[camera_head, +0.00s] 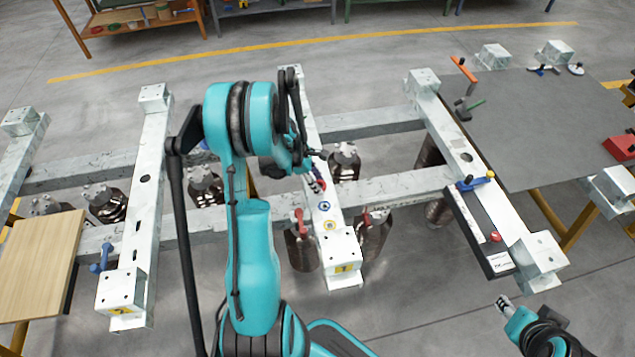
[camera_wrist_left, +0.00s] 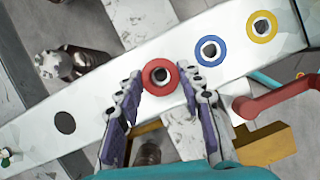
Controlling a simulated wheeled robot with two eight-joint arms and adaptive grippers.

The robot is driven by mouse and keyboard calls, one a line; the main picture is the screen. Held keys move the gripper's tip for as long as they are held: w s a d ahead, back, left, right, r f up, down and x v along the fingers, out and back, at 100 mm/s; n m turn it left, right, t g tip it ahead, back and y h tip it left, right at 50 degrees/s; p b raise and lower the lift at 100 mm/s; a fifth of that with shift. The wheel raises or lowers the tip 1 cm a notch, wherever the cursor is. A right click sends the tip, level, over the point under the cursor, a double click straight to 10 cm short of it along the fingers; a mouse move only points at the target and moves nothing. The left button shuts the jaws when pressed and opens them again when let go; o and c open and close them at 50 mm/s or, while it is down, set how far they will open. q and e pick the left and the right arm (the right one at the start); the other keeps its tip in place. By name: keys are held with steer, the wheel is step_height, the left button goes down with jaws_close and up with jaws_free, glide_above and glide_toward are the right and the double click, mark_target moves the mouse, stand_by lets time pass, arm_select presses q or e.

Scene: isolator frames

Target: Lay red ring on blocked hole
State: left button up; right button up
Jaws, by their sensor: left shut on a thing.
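The red ring (camera_wrist_left: 149,85) is between the two purple-lined fingertips of my left gripper (camera_wrist_left: 161,79) in the left wrist view. The gripper is shut on it, over the white beam (camera_wrist_left: 108,110). A dark centre shows through the ring; I cannot tell whether the ring touches the beam. A blue ring (camera_wrist_left: 198,52) and a yellow ring (camera_wrist_left: 252,29) lie in line on the same beam. An open dark hole (camera_wrist_left: 64,123) is on the other side. In the head view, my left gripper (camera_head: 316,178) is at the middle beam. My right gripper (camera_head: 503,303) is at lower right, its jaws unclear.
Dark cylinders (camera_head: 204,186) stand among the white frame beams. Red handles (camera_head: 299,222) rise beside the middle beam. A grey panel (camera_head: 540,120) and a black box (camera_head: 470,225) are at right, and a wooden board (camera_head: 38,262) is at left.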

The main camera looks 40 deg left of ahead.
arm_select(q)
steer(key=shift+f, duration=0.2)
steer(key=o, duration=0.9)
steer(key=shift+r, duration=0.1)
steer(key=shift+r, duration=0.25)
steer(key=p+v, duration=0.4)
steer(key=v, duration=0.7)
steer(key=s+d+r+m+t+y, duration=0.1)
steer(key=s+d+r+m+y, duration=0.15)
steer(key=d+r+m, duration=1.1)
steer(key=s+d+m+t, duration=0.1)
steer(key=s+d+m, duration=0.1)
steer(key=d+m, duration=0.2)
steer(key=s+d+m+t, duration=0.1)
steer(key=s+d+m, duration=0.1)
steer(key=d+m, duration=0.2)
steer(key=s+d+m+t+y, duration=0.1)
steer(key=s+d+m, duration=0.1)
steer(key=d+m, duration=0.2)
steer(key=shift+s+d+r+t, duration=0.3)
steer(key=shift+s+r, duration=0.05)
steer(key=shift+r, duration=0.05)
